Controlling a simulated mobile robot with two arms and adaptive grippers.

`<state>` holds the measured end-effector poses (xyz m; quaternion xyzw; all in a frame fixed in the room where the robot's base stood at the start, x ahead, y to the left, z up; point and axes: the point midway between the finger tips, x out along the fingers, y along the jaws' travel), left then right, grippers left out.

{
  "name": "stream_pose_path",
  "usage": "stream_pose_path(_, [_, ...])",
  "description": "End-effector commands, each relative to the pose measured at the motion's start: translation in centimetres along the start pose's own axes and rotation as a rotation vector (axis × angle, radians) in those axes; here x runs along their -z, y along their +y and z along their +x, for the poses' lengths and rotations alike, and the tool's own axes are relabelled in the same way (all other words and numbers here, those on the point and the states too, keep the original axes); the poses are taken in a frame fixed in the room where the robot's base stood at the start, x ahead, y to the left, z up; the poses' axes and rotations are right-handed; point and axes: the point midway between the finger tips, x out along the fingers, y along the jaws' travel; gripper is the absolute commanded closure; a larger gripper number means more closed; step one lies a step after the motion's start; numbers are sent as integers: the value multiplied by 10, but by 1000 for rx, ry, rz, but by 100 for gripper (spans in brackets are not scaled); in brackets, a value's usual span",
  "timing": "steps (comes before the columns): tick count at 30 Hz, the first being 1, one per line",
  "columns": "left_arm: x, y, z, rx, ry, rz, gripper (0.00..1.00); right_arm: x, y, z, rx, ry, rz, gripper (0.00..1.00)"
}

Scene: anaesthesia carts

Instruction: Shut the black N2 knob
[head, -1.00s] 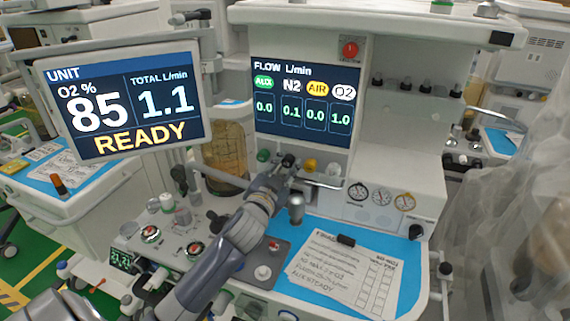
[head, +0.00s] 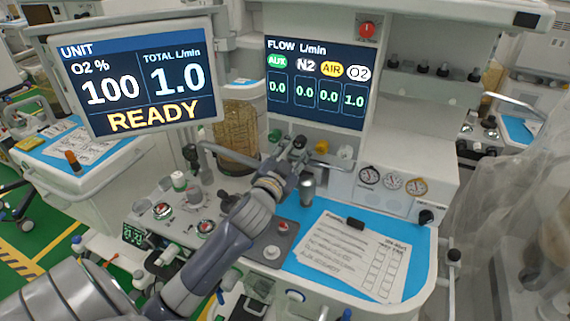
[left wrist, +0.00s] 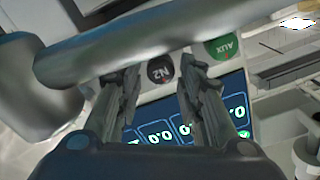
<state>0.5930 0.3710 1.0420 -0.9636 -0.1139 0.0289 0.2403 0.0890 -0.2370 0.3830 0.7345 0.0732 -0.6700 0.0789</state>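The black N2 knob (head: 299,142) sits on the panel below the flow screen (head: 316,85), between the green AUX knob (head: 275,135) and the yellow AIR knob (head: 321,147). The screen reads 0.0 under N2. My left gripper (head: 294,158) is at the N2 knob. In the left wrist view, the N2 knob (left wrist: 160,69) shows between the two fingertips, with a gap visible on each side, so the gripper (left wrist: 159,76) looks open. The AUX knob (left wrist: 223,47) is beside the right-hand finger there. My right gripper is out of view.
A grey rail (left wrist: 120,45) crosses close by the fingers. The white O2 knob (head: 345,152) is to the right. A checklist sheet (head: 350,255) lies on the blue mat. The monitor (head: 133,80) reads O2 100 percent, total 1.0, READY.

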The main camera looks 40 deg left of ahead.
Motion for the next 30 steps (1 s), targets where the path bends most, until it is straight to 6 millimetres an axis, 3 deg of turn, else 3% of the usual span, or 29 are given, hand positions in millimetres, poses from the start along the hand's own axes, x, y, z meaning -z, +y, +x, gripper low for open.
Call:
stream_pose_path(9, [-1,1,-65,-2,-3,-3,65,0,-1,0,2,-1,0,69])
stream_pose_path(15, [0,0,-92,0,-1,0,65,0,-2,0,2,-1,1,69])
stream_pose_path(21, [0,0,-102,0,0,0,65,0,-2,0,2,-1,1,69])
stream_pose_path(30, [0,0,-103,0,0,0,65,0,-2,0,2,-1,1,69])
